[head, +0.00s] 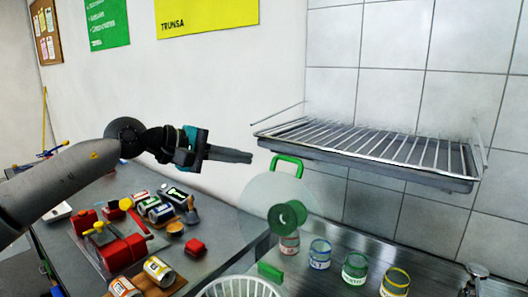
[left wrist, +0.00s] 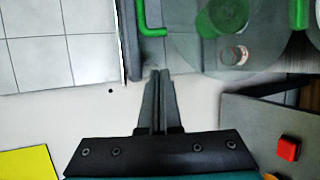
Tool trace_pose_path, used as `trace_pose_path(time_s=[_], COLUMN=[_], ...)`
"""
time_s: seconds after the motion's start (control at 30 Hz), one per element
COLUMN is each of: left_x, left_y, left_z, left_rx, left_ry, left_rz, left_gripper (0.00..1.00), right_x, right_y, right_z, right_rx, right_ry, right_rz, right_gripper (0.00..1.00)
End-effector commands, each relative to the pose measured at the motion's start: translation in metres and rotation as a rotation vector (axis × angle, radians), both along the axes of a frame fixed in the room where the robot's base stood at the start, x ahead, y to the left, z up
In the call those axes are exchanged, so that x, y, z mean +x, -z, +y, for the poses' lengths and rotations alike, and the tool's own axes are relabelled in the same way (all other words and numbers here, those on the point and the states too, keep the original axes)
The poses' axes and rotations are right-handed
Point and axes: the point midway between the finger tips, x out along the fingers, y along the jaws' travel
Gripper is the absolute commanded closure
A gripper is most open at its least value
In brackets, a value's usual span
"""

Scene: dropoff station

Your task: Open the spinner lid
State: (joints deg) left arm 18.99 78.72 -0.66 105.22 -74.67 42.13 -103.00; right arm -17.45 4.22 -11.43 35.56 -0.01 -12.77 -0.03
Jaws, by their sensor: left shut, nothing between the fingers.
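The spinner stands at the bottom of the head view, with a white slatted basket (head: 240,288) partly cut off by the frame edge. Its clear round lid (head: 252,195) stands steeply tilted up above the basket, with a green knob (head: 287,215) and a green handle (head: 288,160) at its upper edge. In the left wrist view the handle (left wrist: 149,22) and blurred knob (left wrist: 222,18) show near the top. My left gripper (head: 250,157) is shut and empty, just left of the handle and apart from it. Its closed fingers also show in the left wrist view (left wrist: 160,75). My right gripper is not in view.
A wire rack shelf (head: 370,145) juts from the tiled wall right of the handle. Several jars (head: 355,267) stand behind the spinner. The left counter holds a red device (head: 122,252), cans (head: 158,270) and small boxes (head: 160,212). Open air surrounds my left gripper.

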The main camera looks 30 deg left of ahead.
Motion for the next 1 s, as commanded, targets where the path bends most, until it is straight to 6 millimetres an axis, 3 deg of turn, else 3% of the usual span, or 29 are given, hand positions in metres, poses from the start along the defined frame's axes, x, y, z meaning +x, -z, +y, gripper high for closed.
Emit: trace_pose_path(time_s=[0.17, 0.53, 0.8, 1.0], left_x=[0.013, 0.054, 0.027, 0.018], left_y=[0.000, 0.018, 0.013, 0.009], left_z=[-0.011, -0.035, -0.043, -0.048], left_rx=[-0.002, -0.003, 0.006, 0.002], left_ry=[0.006, 0.005, 0.002, 0.002], left_rz=[-0.003, -0.002, 0.002, 0.001], left_gripper=[1.00, 1.00, 1.00, 1.00], right_x=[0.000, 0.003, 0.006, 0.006], right_y=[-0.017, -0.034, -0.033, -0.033], right_z=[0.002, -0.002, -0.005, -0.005], right_rx=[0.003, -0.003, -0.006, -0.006], right_ry=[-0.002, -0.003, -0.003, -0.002], right_rz=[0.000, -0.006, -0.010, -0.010], right_gripper=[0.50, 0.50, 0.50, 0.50])
